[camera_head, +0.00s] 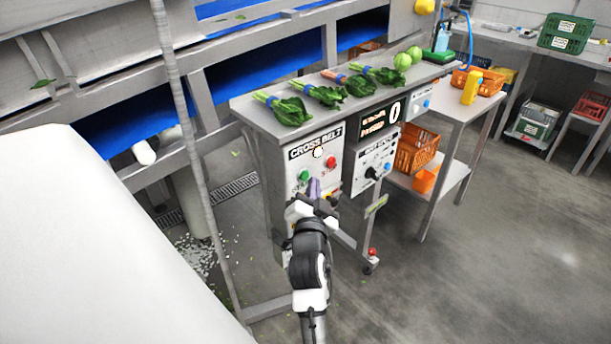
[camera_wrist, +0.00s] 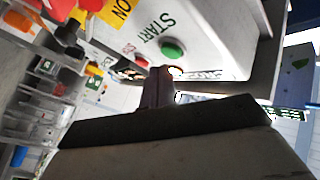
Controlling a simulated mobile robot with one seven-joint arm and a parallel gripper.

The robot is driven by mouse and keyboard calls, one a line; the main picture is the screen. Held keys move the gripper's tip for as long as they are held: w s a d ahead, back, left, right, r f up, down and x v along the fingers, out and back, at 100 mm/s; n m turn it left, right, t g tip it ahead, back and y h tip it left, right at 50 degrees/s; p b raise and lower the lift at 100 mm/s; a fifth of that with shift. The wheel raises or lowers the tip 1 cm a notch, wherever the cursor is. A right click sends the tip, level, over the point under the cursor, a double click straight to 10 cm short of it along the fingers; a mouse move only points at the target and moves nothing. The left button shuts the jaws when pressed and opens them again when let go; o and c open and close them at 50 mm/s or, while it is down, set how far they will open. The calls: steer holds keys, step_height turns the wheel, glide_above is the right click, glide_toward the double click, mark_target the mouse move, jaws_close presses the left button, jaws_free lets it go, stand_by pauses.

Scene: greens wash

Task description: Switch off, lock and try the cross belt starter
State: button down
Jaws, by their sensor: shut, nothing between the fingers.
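The cross belt starter (camera_head: 316,142) is a pale box labelled CROSS BELT, with a lit lamp (camera_head: 317,152), a green button (camera_head: 304,176) and a red button (camera_head: 331,162). The green button also shows in the wrist view (camera_wrist: 172,49), beside the word START. A yellow plate (camera_wrist: 118,10) marked ON, with a red part (camera_wrist: 90,4) at its edge, shows there too; the switch's full position is cut off. My gripper (camera_head: 314,187) is shut and empty, in front of the box just below the green button. Contact cannot be told. No lock is clearly identifiable.
A second control box (camera_head: 375,158) with a black knob and a counter display (camera_head: 380,118) reading 0 stand to the right. Bunched greens (camera_head: 290,110) lie on the steel shelf above. An orange crate (camera_head: 415,148) sits farther right.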

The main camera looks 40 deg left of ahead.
steer(key=shift+d, duration=0.1)
steer(key=d, duration=0.2)
steer(key=d+p, duration=0.1)
steer(key=d, duration=0.1)
steer(key=shift+s+d+p, duration=0.2)
steer(key=shift+d+p, duration=0.1)
steer(key=shift+d, duration=0.1)
stand_by(0.8)
